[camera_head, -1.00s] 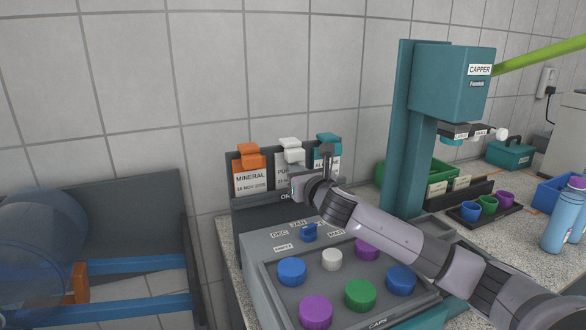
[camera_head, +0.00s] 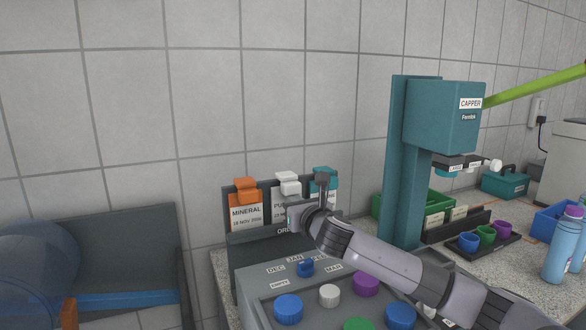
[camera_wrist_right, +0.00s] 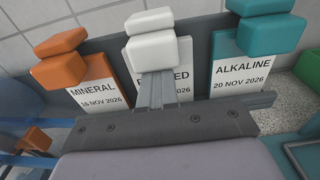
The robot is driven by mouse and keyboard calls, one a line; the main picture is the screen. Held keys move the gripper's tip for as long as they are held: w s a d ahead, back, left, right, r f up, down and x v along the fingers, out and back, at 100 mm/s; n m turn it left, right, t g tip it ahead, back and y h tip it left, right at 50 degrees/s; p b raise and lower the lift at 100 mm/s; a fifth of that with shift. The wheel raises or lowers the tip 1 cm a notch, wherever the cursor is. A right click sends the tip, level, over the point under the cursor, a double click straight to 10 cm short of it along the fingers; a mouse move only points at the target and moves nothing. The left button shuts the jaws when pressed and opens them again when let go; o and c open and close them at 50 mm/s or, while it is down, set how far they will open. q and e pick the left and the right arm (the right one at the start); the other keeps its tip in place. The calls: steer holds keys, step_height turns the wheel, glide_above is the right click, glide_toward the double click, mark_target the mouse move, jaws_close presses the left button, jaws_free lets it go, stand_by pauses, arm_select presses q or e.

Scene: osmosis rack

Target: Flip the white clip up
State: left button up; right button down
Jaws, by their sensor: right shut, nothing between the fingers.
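The white clip (camera_head: 288,182) sits on the top edge of the grey order board, between an orange clip (camera_head: 246,189) and a teal clip (camera_head: 324,177). In the right wrist view the white clip (camera_wrist_right: 152,48) is a two-part block over the middle card. My right gripper (camera_wrist_right: 155,88) is shut and empty. Its fingertips are just below the white clip, in front of the middle card, and cover part of its text. I cannot tell whether they touch the clip. In the head view the right gripper (camera_head: 292,216) hides much of that card. My left gripper is not in view.
The MINERAL card (camera_wrist_right: 94,94) and ALKALINE card (camera_wrist_right: 240,73) hang on either side. The cap tray (camera_head: 262,312) with several coloured caps lies below my right arm. The teal capper (camera_head: 442,118) stands to the right. The wall above the clips is clear.

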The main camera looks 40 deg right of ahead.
mark_target(289, 175)
steer(key=shift+r, duration=3.25)
steer(key=shift+w+d+r, duration=0.15)
steer(key=shift+w+d, duration=0.05)
steer(key=shift+w, duration=0.4)
steer(key=shift+w+d+r, duration=0.1)
steer(key=shift+w+d, duration=0.1)
steer(key=shift+w, duration=0.35)
steer(key=s+a+r, duration=0.2)
steer(key=s+r, duration=0.1)
steer(key=s, duration=0.4)
steer(key=shift+s+a, duration=0.25)
steer(key=shift+s, duration=0.1)
steer(key=shift+f, duration=0.1)
